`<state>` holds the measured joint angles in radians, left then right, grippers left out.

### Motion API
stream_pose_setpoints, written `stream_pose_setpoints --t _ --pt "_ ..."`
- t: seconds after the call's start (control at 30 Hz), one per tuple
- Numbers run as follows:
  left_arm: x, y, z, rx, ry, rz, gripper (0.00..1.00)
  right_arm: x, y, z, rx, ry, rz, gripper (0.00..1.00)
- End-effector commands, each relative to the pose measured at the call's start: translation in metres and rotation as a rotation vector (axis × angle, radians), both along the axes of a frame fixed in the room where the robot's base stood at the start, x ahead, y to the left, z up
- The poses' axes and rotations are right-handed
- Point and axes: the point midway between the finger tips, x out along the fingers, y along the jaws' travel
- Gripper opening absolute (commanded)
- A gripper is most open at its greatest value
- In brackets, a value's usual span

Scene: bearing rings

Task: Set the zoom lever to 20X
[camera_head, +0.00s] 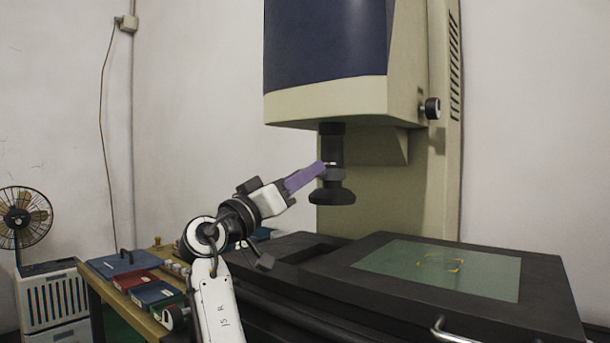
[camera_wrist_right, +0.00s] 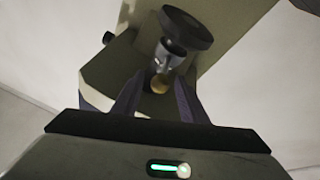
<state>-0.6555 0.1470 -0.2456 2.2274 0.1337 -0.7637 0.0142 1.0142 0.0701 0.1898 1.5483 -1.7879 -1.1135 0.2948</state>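The dark zoom lens (camera_head: 331,150) hangs under the machine's head, with a wide black lower ring (camera_head: 332,195). In the right wrist view, a silver barrel with a small brass-coloured knob (camera_wrist_right: 160,83) shows below the black ring (camera_wrist_right: 186,27); the knob looks like the zoom lever. My right gripper (camera_head: 321,169), with purple fingers, reaches the lens from the left. In the wrist view its fingers stand apart on either side of the knob, with gaps visible. Contact cannot be told. No scale marks are readable. My left gripper is not in view.
The measuring machine's dark stage (camera_head: 555,290) carries a glass plate (camera_head: 385,262) with a yellowish ring pattern (camera_head: 440,262). A side knob (camera_head: 431,108) sits on the machine's head. A wooden bench (camera_head: 105,290) at left holds blue and red boxes. A fan (camera_head: 25,217) stands far left.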

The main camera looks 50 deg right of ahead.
Motion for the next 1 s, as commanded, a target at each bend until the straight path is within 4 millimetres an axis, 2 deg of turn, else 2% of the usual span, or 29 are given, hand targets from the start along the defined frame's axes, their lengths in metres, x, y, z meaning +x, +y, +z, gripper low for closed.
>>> stream_pose_setpoints --t 0.3,0.5,1.0 --pt "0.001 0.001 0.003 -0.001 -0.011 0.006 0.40 0.005 0.057 -0.022 0.000 0.002 0.003 0.39" --pt "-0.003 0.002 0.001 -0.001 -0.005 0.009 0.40 0.006 0.081 -0.032 -0.001 0.001 0.001 0.39" --pt "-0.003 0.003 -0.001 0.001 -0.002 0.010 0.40 0.006 0.087 -0.034 0.001 0.001 -0.001 0.39"
